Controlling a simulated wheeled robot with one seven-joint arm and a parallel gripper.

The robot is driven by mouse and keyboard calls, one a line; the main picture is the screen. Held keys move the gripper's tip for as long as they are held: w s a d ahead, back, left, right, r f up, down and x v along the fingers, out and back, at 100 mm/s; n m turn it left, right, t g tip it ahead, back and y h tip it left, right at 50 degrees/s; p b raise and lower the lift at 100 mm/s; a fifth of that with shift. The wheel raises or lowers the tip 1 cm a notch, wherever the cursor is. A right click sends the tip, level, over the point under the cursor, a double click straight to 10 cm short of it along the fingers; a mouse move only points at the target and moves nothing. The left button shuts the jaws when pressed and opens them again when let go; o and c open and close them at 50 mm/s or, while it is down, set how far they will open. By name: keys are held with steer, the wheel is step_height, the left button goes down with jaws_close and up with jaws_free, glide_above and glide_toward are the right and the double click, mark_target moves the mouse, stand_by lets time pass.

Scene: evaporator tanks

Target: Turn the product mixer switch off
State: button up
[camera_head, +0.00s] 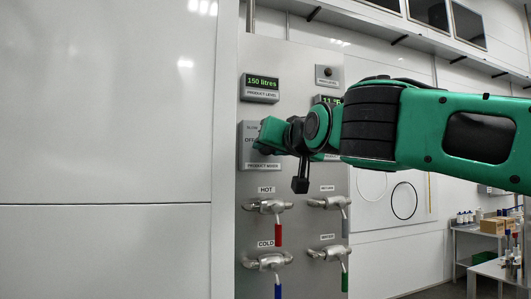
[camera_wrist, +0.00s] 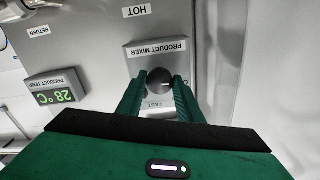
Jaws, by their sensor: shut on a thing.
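The product mixer panel (camera_head: 247,158) is a grey box labelled "PRODUCT MIXER" on the metal wall panel, with "OFF" lettering at its left. It appears upside down in the wrist view (camera_wrist: 142,54). The product mixer switch (camera_wrist: 160,79) is a round black knob with a small pale mark; I cannot surely tell which setting it points at. My gripper (camera_wrist: 159,84) has its green fingers on either side of the knob, shut on it. In the head view my gripper (camera_head: 264,137) covers the knob and part of the panel.
A "150 litres" display (camera_head: 262,84) sits above the mixer panel. The hot valve (camera_head: 268,206) and cold valve (camera_head: 267,262) are below, with more valves to their right. A "28 °C" product temperature display (camera_wrist: 55,92) is beside the mixer panel.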

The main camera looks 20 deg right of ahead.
steer(key=shift+d+f+n, duration=0.1)
steer(key=shift+f+n, duration=0.1)
steer(key=shift+n, duration=0.4)
steer(key=o, duration=1)
steer(key=shift+r, duration=0.1)
steer(key=shift+o, duration=0.2)
steer(key=s, duration=1)
steer(key=shift+s, duration=0.35)
